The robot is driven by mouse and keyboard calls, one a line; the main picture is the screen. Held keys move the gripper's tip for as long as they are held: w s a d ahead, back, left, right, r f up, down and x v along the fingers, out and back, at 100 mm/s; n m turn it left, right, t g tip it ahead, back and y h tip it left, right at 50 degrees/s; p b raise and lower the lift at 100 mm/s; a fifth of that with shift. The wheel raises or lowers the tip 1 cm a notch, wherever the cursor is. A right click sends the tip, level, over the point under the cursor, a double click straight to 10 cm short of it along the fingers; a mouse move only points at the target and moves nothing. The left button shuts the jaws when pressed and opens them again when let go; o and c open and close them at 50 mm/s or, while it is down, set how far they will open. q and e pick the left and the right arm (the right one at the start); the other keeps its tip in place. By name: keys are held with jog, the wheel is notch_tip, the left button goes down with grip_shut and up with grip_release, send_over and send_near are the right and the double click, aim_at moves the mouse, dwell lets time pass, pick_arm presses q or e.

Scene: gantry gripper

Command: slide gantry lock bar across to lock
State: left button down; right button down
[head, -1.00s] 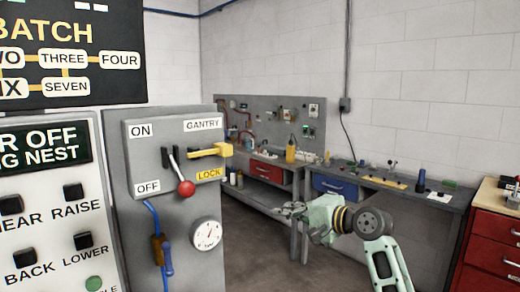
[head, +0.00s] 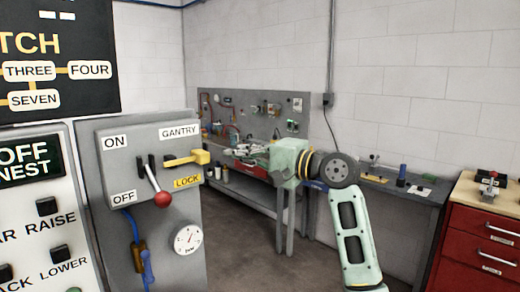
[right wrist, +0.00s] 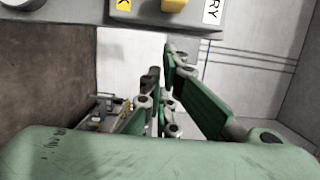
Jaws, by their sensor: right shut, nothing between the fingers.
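The yellow lock bar (head: 188,158) sticks out from the grey gantry panel (head: 170,225), between the GANTRY label (head: 179,131) and the yellow LOCK label (head: 187,181). Its block-shaped end is at the right, near the panel's right edge. My right gripper (head: 243,152) is to the right of the bar, apart from it, its fingers pointing left. It is shut and empty. In the right wrist view its fingers (right wrist: 160,65) reach upward, and part of the yellow bar (right wrist: 173,5) shows at the top edge. My left gripper is out of view.
A red-knobbed lever (head: 158,190) sits left of the bar, beside the ON and OFF labels. A gauge (head: 187,239) and a blue-handled part (head: 146,262) are lower on the panel. Workbenches (head: 400,190) and a red drawer cabinet (head: 485,240) stand behind and right.

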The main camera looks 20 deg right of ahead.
aim_at(209, 161)
jog(key=a, duration=0.1)
jog(key=s+a, duration=0.1)
jog(key=a, duration=0.1)
jog(key=shift+s+p, duration=0.25)
jog(key=shift+p, duration=0.1)
jog(key=shift+a, duration=0.1)
jog(key=a, duration=0.1)
jog(key=s+a+p, duration=0.1)
jog(key=a, duration=0.2)
jog(key=shift+s+a+p, duration=0.25)
jog(key=shift+s+p, duration=0.05)
jog(key=shift+s, duration=0.05)
jog(key=shift+d, duration=0.1)
jog(key=shift+w, duration=0.1)
